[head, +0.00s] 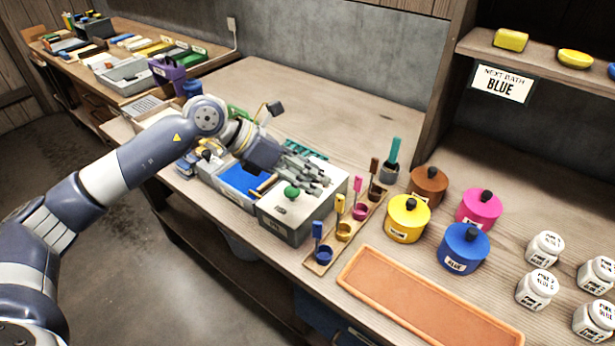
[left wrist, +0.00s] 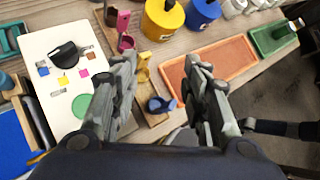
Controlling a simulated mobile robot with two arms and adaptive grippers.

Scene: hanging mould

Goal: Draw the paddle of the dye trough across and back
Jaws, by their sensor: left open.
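The dye trough (head: 238,184) stands near the bench's front edge, with blue dye in it. A light wooden bar (head: 263,185) at its right side may be the paddle; my left gripper and wrist partly hide this area. A grey box (head: 285,224) with a white top and green knob (head: 291,192) adjoins the trough. In the left wrist view the white top (left wrist: 50,45) also carries a black dial (left wrist: 68,54) and coloured squares. My left gripper (head: 322,180) is open and empty above this box, its fingers apart in the left wrist view (left wrist: 160,80). My right gripper does not show.
A wooden rack (head: 318,266) of small coloured cups stands right of the box. Beyond it are lidded pots (head: 408,219), an orange tray (head: 425,305) and white jars (head: 537,289). A sign (head: 502,84) reads BLUE. The bench behind the trough is mostly clear.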

